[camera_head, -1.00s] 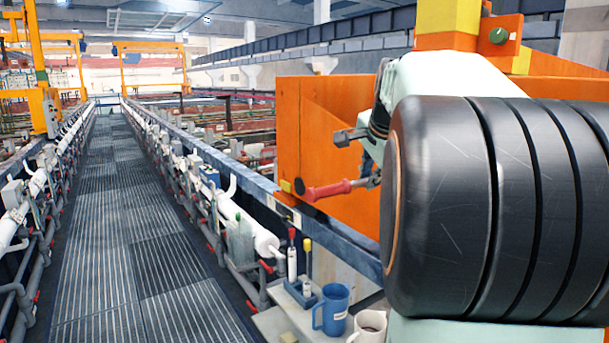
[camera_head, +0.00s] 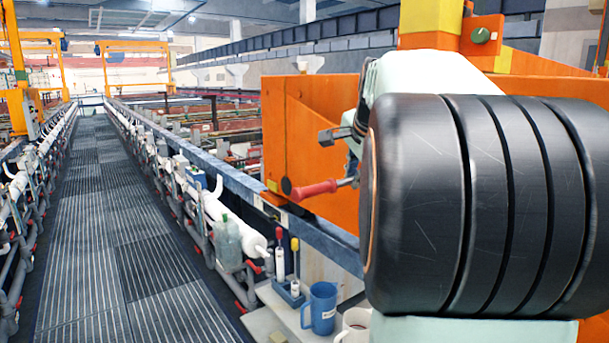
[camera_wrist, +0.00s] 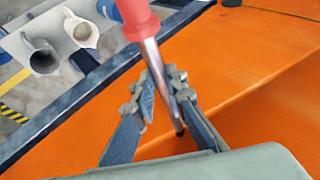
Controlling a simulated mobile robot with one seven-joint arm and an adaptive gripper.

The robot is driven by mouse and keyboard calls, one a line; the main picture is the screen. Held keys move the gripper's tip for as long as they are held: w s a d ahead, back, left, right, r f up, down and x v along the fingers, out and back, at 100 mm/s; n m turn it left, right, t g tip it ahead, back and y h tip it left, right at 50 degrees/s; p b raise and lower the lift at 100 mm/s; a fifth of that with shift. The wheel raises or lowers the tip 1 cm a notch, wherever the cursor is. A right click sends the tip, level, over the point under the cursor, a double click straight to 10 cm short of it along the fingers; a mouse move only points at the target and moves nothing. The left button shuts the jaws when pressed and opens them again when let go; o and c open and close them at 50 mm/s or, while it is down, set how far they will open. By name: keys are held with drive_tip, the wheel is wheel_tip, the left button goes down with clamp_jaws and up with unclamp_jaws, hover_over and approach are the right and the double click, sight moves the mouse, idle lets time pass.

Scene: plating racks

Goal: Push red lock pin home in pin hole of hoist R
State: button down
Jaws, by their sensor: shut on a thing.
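The wrist view shows the red grip (camera_wrist: 140,18) at the top and the shaft running down between my fingers. My gripper (camera_wrist: 158,86) is shut on the shaft, just beyond the grip. The orange beam face (camera_wrist: 255,75) lies behind the pin. I cannot make out the pin hole or whether the shaft's end is in it.
A blue rail (camera_head: 335,247) runs below the beam. A shelf under it holds a blue jug (camera_head: 319,308), a pale mug (camera_head: 355,325) and tools in a blue holder. A grated walkway (camera_head: 95,220) at left is clear between pipe rows.

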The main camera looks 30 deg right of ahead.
drive_tip(key=w+d+p, duration=0.1)
drive_tip(key=d+p, duration=0.4)
drive_tip(key=d, duration=0.6)
drive_tip(key=shift+w+d+r+p, duration=0.15)
drive_tip(key=shift+w+d+p, duration=0.2)
drive_tip(key=shift+d, duration=0.05)
idle(4.2)
drive_tip(key=shift+w+d, duration=0.15)
drive_tip(key=shift+d, duration=0.65)
drive_tip(key=shift+w+d, duration=0.1)
drive_tip(key=shift+d, duration=0.65)
drive_tip(key=shift+d, duration=0.55)
drive_tip(key=c, duration=1.9)
unclamp_jaws()
